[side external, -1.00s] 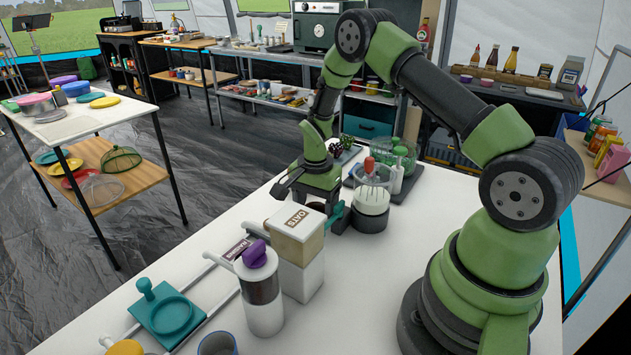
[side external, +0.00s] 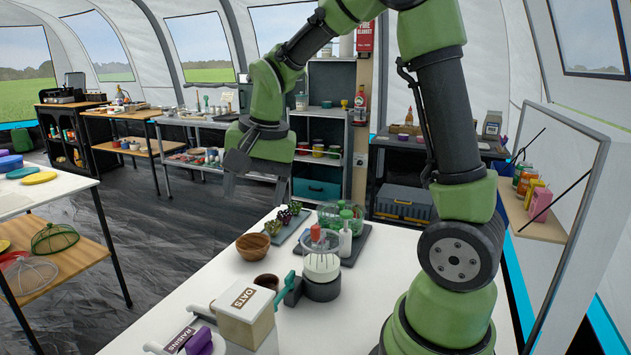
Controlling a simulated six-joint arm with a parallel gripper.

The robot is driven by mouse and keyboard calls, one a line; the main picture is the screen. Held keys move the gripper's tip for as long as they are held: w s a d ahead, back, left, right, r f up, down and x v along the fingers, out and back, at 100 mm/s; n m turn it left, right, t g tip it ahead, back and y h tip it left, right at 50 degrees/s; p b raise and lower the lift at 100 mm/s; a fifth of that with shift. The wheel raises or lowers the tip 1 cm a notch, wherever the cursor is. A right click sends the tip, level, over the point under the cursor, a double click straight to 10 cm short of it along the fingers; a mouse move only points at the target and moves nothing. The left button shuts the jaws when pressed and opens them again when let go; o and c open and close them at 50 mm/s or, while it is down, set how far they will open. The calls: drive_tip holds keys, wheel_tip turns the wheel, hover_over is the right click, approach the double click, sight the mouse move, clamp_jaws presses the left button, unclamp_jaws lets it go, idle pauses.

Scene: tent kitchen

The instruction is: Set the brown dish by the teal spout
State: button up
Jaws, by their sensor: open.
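A round brown wooden bowl (side external: 252,247) stands upright on the white counter, left of the small plants. A smaller dark brown dish (side external: 267,282) stands nearer, partly hidden behind the OATS box. A teal spout (side external: 286,289) sticks up between the OATS box and a dark-based white unit, just right of the small dish; its lower part is hidden. My gripper (side external: 256,188) is raised above the far end of the counter, pointing down. Its fingers are apart with nothing between them. In the picture it lies above the wooden bowl, clear of both dishes.
The OATS box (side external: 246,316) and a RAISINS container (side external: 190,341) stand at the front. The white unit with a dark base (side external: 322,276) stands right of the spout. Behind it a dark tray (side external: 352,249) holds jars and a bottle. The counter left of the bowls is clear.

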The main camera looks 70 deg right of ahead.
drive_tip(key=s+a+r+n+t+y, duration=0.1)
drive_tip(key=s+a+r+n+t, duration=0.1)
drive_tip(key=s, duration=0.5)
drive_tip(key=s+a+r+n+t+y, duration=0.1)
drive_tip(key=s+a+r+n+t, duration=0.1)
drive_tip(key=s+a+r+n, duration=0.3)
drive_tip(key=s+a+n, duration=0.1)
drive_tip(key=s, duration=0.1)
drive_tip(key=shift+s+n+t, duration=0.3)
drive_tip(key=shift+s, duration=0.05)
